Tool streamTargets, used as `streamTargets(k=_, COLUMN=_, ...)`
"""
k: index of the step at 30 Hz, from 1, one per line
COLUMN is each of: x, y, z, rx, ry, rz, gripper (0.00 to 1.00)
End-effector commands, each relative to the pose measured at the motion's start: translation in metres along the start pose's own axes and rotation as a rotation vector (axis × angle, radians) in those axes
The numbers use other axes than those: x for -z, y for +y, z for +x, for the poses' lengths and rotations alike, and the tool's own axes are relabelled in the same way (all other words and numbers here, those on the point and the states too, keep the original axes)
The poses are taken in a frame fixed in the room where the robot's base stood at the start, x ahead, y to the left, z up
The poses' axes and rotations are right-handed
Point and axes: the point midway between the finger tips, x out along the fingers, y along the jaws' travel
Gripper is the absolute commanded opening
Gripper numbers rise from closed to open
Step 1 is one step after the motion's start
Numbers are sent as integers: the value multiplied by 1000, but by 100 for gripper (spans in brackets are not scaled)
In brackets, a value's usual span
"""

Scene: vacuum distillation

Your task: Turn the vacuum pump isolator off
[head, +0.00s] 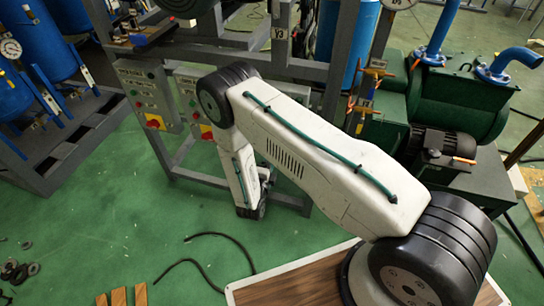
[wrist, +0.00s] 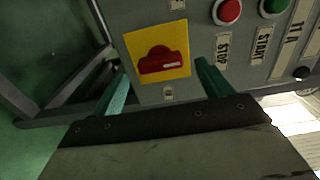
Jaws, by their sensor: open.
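In the wrist view a red isolator knob (wrist: 163,60) sits on a yellow square plate (wrist: 181,35), low on a grey control box. Its handle lies roughly crosswise in the picture. My gripper (wrist: 159,86) is open and empty. Its two green fingers stand apart, one to the lower left and one to the lower right of the knob, and appear not to touch it. In the head view, two boxes carry red and yellow isolators: the left one (head: 153,122) and the right one (head: 207,132), partly beside my arm. My gripper's fingers are hidden there.
A red STOP button (wrist: 228,11) and a green START button (wrist: 272,7) sit on the same box. A grey metal frame (wrist: 70,100) runs beside it. Blue tanks (head: 70,15) stand at the left, green pump machinery (head: 460,100) at the right. A black hose (head: 205,238) lies on the green floor.

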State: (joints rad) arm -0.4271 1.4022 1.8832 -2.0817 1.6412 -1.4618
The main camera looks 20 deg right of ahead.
Motion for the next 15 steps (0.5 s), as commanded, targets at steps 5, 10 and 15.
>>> streamTargets(k=5, x=-1, y=0, z=-30, rx=-1, ry=-4, rz=-2, gripper=78)
streamTargets(k=10, x=0, y=0, z=-43, rx=-1, ry=-1, rz=-1, gripper=78)
streamTargets(k=15, x=0, y=0, z=-44, rx=-1, ry=0, rz=0, gripper=78)
